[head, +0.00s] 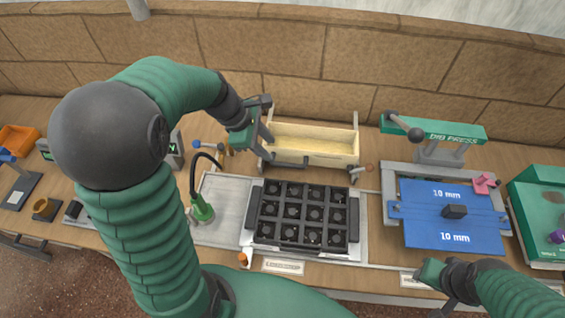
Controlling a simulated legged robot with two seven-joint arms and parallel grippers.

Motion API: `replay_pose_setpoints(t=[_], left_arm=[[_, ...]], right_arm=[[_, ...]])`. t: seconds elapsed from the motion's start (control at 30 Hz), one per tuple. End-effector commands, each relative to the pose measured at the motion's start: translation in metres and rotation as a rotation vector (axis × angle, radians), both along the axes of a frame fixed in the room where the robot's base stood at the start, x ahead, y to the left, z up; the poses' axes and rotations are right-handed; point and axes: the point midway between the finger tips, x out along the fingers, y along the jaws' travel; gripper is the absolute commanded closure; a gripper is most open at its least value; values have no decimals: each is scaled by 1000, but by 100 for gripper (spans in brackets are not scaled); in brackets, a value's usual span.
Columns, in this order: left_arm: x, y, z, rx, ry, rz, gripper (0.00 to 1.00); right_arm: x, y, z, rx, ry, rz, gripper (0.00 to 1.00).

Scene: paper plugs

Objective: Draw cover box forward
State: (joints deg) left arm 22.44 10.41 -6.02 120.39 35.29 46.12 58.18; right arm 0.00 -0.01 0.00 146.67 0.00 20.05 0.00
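The cover box is most likely the open, light wooden box (312,142) at the back of the bench, with upright posts at its ends and a dark bar along its front. Its inside looks pale yellow. My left gripper (264,128) is at the box's left end, with its dark fingers apart. I cannot tell whether they touch the box wall. My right gripper (446,287) is low at the right, in front of the bench edge and far from the box. Its fingers are too unclear to judge.
A black grid tray (303,214) stands in front of the box. A blue "10 mm" plate (452,190) and a green press (433,131) are to the right. A green lamp-like tool (201,208) stands left. A brick wall (310,50) is close behind.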

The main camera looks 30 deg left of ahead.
Motion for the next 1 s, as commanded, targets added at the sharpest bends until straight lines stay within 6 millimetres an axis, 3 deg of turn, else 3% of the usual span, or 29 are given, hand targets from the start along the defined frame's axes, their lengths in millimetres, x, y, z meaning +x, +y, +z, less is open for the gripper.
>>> replay_pose_setpoints(t=[0.03,0.2,0.4,0.77,1.0], left_arm=[[3,-4,-15,-3,5,-2,64],[17,-16,-56,-1,4,-4,64],[29,-27,-89,1,1,-3,64],[33,-30,-97,3,-2,-4,64],[33,-30,-97,2,-1,-4,93]], right_arm=[[0,0,-4,0,0,0,64],[0,0,-11,0,0,0,64],[0,0,-16,0,0,0,64],[0,0,-17,0,0,0,64],[0,0,-17,0,0,0,64]])
